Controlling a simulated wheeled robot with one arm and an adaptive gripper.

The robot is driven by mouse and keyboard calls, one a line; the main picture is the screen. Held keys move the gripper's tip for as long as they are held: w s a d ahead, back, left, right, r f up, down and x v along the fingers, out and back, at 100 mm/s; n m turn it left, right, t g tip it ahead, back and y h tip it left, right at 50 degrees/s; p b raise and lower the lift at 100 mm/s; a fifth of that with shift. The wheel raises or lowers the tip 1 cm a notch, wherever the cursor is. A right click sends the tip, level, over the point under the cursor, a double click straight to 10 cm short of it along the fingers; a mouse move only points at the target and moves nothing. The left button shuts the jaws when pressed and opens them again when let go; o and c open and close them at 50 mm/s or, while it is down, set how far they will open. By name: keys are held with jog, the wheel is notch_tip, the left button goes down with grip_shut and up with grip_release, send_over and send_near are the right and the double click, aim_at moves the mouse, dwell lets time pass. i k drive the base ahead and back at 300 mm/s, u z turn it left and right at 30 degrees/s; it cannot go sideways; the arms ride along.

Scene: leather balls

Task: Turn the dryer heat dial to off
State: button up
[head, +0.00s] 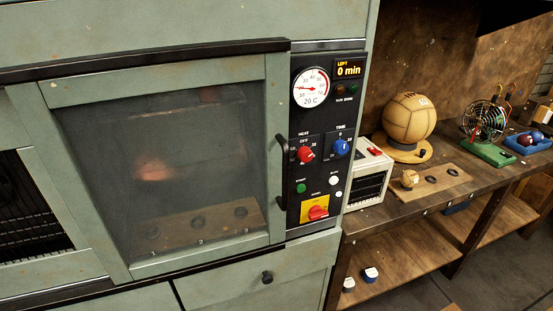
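The dryer (160,75) is a pale green cabinet with a glass door, filling the left and middle of the head view. Its black control panel (325,185) is right of the door. The heat dial (305,155) is a red knob under a "HEAT" label, with "OFF" marked above it. Its pointer is too small to read with certainty. The blue time dial (340,147) is to its right. The round gauge (311,88) above is marked °C, and the display (349,70) reads "0 min". My gripper is not in view.
The door handle (282,170) stands out just left of the dials. A red switch (318,213) on a yellow plate is below. To the right, a wooden bench (440,195) holds a leather ball (409,117), a small white device (369,178) and a fan (484,121).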

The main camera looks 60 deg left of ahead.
aim_at(304, 153)
jog(key=u, duration=2)
jog(key=k, duration=0.5)
jog(key=u, duration=0.95)
jog(key=i, duration=0.4)
jog(key=u, duration=0.2)
